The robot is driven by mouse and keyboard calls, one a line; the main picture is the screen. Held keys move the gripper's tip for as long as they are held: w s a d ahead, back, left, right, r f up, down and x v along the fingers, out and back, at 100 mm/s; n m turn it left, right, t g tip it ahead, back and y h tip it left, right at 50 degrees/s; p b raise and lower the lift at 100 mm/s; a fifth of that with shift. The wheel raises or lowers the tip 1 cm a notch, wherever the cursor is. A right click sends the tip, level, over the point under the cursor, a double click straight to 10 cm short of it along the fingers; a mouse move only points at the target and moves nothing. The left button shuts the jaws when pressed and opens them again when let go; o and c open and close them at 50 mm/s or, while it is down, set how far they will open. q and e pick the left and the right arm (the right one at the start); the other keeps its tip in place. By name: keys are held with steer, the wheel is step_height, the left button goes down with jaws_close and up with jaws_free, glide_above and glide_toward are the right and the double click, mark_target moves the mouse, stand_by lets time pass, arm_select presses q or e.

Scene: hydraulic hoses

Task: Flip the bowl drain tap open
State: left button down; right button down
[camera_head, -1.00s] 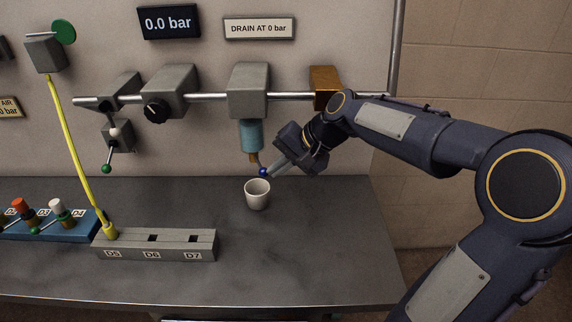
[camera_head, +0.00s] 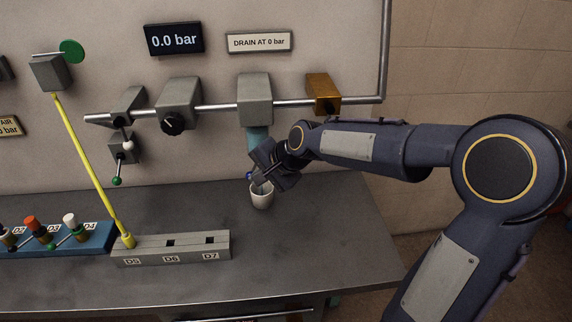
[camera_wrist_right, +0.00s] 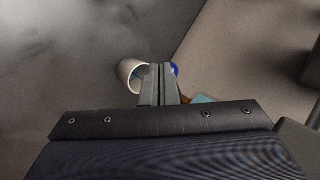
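The teal filter bowl (camera_head: 257,138) hangs under a grey block on the pipe, its lower part hidden by my right gripper. The drain tap's blue knob (camera_head: 249,175) shows just left of my right gripper (camera_head: 260,182); the brass tap body is hidden in the head view. In the right wrist view the fingers (camera_wrist_right: 158,84) are together with only a thin line between them. There the blue knob (camera_wrist_right: 174,70) peeks out beside the right finger, not visibly between the fingers; contact cannot be told. A white cup (camera_head: 262,198) stands below the tap. My left gripper is not in view.
The gauge display (camera_head: 174,39) reads 0.0 bar, beside a sign (camera_head: 260,42) "DRAIN AT 0 bar". A yellow hose (camera_head: 86,165) runs down to the grey D5–D7 block (camera_head: 190,250). The bench (camera_head: 320,240) is clear right of the cup.

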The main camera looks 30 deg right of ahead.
steer(key=shift+a, duration=0.2)
steer(key=shift+w+d, duration=0.1)
steer(key=shift+d, duration=0.05)
steer(key=shift+w+d+b, duration=0.25)
steer(key=shift+d+b, duration=0.05)
steer(key=shift+d, duration=0.35)
